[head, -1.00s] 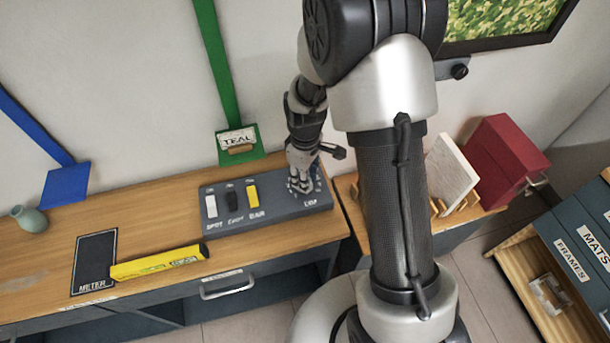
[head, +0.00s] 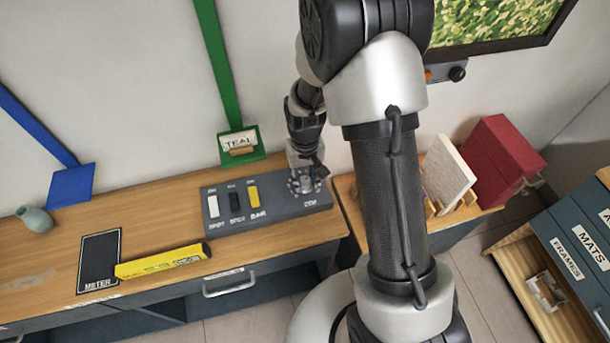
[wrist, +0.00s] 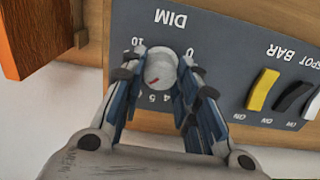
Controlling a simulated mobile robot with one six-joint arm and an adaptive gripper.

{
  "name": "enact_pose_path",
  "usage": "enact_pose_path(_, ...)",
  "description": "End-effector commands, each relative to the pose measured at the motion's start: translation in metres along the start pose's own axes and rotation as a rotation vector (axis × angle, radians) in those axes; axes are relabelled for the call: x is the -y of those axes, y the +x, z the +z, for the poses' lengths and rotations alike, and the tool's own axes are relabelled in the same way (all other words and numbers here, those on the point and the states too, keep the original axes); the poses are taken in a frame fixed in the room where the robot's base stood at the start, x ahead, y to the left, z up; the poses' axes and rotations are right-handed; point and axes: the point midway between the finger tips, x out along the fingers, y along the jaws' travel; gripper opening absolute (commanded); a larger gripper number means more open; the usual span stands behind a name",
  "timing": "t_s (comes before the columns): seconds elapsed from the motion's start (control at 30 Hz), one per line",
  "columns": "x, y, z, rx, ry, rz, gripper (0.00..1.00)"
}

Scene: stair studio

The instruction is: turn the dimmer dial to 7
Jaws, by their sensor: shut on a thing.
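The dimmer dial (wrist: 161,68) is a round pale grey knob with a short red mark, on the dark grey control panel (head: 225,228). In the wrist view the mark points to the lower left, just past the printed 5. The number it faces is hidden behind a finger. My gripper (wrist: 160,80) has its blue-grey fingers on either side of the dial and is shut on it. In the head view my gripper (head: 304,180) is over the right end of the panel, small and partly merged with the dial.
White, black and yellow switches (head: 253,197) stand left of the dial. A yellow box (head: 160,262) and a black METER plate (head: 97,262) lie on the wooden bench further left.

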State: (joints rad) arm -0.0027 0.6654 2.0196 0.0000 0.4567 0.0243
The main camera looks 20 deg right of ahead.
Motion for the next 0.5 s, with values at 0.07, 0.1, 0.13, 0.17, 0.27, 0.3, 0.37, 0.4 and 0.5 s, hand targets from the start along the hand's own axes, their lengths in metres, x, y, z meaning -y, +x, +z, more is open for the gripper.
enact_pose_path(0.07,0.0000,-0.0004,0.0000,0.000,0.038,0.000,0.05)
enact_pose_path(0.1,0.0000,-0.0004,0.0000,0.000,0.056,0.000,0.05)
enact_pose_path(0.13,0.0000,-0.0004,0.0000,0.000,0.067,0.000,0.05)
enact_pose_path(0.17,0.0000,-0.0004,0.0000,0.000,0.079,0.000,0.05)
enact_pose_path(0.27,0.0000,-0.0003,-0.0001,0.000,0.107,0.000,0.05)
enact_pose_path(0.3,0.0000,-0.0003,-0.0001,0.000,0.115,0.000,0.05)
enact_pose_path(0.37,0.0000,-0.0003,-0.0001,0.000,0.124,0.000,0.05)
enact_pose_path(0.4,0.0000,-0.0002,-0.0001,0.000,0.129,0.000,0.05)
enact_pose_path(0.5,0.0000,-0.0002,-0.0002,0.000,0.136,0.000,0.05)
